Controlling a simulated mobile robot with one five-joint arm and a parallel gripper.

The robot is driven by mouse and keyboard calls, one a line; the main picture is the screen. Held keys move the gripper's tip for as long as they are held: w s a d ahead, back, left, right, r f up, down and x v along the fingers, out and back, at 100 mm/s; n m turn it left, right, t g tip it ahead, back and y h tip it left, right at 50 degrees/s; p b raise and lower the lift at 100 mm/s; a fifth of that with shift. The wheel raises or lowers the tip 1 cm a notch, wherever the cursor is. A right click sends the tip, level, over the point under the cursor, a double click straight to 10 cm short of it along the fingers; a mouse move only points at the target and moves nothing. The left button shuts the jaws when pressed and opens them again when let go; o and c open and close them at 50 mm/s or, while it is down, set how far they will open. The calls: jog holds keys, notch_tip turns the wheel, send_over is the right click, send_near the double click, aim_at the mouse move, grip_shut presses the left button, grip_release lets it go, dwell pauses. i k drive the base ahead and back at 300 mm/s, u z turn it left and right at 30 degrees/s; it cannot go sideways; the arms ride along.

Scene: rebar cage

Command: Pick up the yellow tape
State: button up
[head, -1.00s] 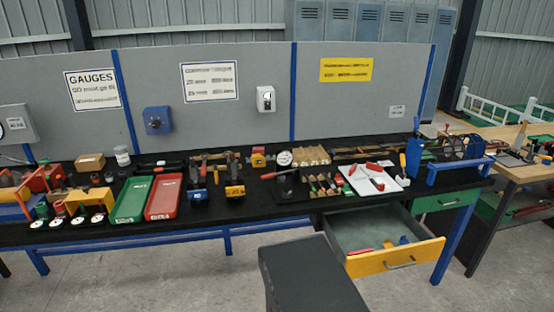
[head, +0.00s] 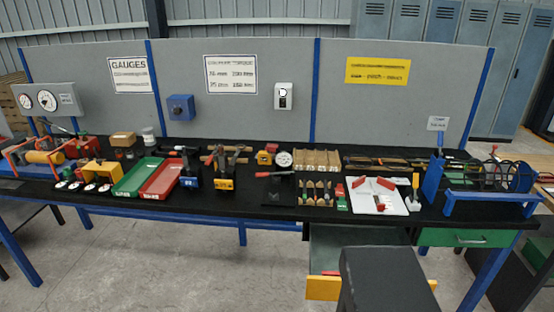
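A small yellow and red item (head: 267,155) stands near the middle of the black bench top, left of a round white dial (head: 284,160). It may be the yellow tape, but it is too small to tell. No other thing in view is clearly a yellow tape. My gripper is not in view. A dark block, which looks like part of my own body, covers the lower right of the picture and hides part of the open drawer (head: 322,289).
The yellow-fronted drawer sticks out below. Floor at the left front is clear.

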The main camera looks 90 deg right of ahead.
aim_at(264, 157)
jog(key=z, duration=2.4)
jog(key=i, duration=0.35)
jog(key=u, duration=0.6)
jog(key=i, duration=0.65)
jog(key=z, duration=0.15)
jog(key=k, duration=0.9)
jog(key=u, duration=0.2)
jog(key=i, duration=0.9)
jog(key=z, duration=0.15)
